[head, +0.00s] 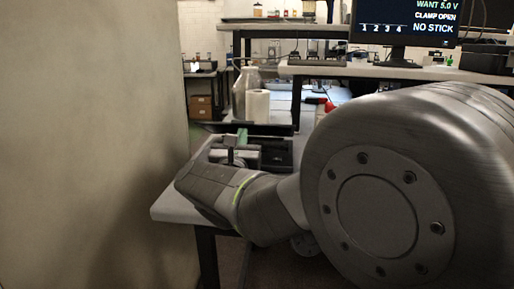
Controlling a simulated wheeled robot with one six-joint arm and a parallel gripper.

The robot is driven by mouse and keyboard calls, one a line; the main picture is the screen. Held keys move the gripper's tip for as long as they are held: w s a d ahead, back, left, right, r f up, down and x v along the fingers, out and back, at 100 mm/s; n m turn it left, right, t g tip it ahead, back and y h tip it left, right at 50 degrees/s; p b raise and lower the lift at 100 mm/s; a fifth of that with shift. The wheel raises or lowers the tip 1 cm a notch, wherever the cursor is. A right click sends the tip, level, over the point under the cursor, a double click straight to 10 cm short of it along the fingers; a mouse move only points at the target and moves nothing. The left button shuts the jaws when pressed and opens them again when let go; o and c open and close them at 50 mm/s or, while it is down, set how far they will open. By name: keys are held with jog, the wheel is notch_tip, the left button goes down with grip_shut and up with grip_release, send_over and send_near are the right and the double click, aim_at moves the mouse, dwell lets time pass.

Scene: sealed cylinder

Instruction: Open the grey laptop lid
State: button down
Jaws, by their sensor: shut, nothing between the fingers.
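The laptop (280,130) is on a light-topped table, past my arm. Its dark lid shows as a low, wide band, raised at the back over a dark base (281,155). My wrist and gripper cover much of its left and front, and the lid's exact angle is hard to read. My gripper (240,140) is over the left part of the laptop, small and partly hidden by my own wrist. It is shut with nothing in it. I cannot tell whether its tips touch the lid.
The table's front-left corner (170,208) is bare. A pale wall (95,130) stands close on the left. Behind the laptop are a white roll (257,106) and a red-tipped item (316,101). A monitor (405,22) stands on a rear bench at the right.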

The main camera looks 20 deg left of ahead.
jog(key=shift+w+a+r, duration=0.15)
jog(key=shift+w+r, duration=0.05)
jog(key=shift+w, duration=0.4)
jog(key=shift+r, duration=0.15)
